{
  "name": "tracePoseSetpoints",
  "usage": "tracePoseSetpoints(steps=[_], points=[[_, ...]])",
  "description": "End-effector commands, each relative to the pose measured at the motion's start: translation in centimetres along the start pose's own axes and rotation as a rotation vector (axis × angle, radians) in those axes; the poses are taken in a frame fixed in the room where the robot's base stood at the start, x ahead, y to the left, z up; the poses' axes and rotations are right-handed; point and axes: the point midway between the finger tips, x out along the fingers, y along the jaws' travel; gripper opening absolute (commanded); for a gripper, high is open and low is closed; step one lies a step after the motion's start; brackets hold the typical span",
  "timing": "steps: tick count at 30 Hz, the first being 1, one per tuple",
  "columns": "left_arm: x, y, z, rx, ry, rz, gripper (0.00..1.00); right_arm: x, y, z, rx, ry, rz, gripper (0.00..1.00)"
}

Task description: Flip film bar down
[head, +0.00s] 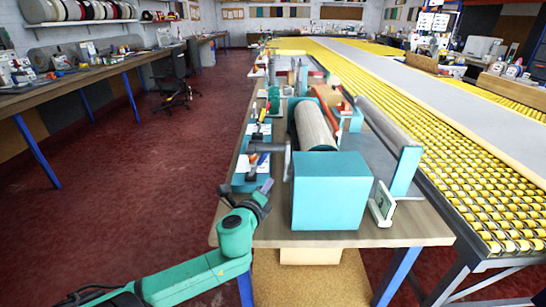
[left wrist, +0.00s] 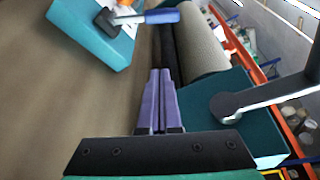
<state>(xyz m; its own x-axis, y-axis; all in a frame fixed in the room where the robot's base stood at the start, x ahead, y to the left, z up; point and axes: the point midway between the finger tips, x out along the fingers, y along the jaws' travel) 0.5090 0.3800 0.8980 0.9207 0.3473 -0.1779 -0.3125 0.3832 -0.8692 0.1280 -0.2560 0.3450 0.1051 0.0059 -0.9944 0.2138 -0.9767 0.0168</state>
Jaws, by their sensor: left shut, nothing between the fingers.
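A teal machine (head: 330,190) stands at the near end of the wooden workbench, with a grey textured roll (head: 313,128) behind its box. The roll also shows in the left wrist view (left wrist: 203,48). A dark grey crank-like bar (head: 266,147) sticks out left of the machine; a dark lever (left wrist: 275,94) shows in the left wrist view. I cannot tell which part is the film bar. My left gripper (head: 267,186) is low at the bench's left edge, left of the teal box. Its purple fingers (left wrist: 158,98) are shut and empty, apart from the lever. My right gripper is out of view.
A teal tray (head: 252,172) with tools lies left of the machine. A long grey tube (head: 385,120) and teal upright (head: 405,172) stand at its right. A yellow roller conveyor (head: 470,185) runs further right. The red floor (head: 120,220) left of the bench is clear.

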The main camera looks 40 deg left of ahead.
Motion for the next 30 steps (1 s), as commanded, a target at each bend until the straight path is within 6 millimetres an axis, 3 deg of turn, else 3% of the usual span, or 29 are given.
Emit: tracePoseSetpoints(steps=[5, 13, 28, 30], points=[[0.1, -0.2, 0.0, 0.016, 0.002, -0.010, 0.00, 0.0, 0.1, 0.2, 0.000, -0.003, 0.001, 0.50], [0.9, -0.2, 0.1, 0.013, 0.000, -0.009, 0.00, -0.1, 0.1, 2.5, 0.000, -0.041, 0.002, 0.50], [10.2, -0.3, 0.1, 0.010, -0.001, -0.009, 0.00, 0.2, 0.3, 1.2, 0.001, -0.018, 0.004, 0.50], [9.7, -0.5, 1.2, 0.015, 0.000, -0.006, 0.00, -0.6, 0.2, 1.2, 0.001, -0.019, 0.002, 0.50]])
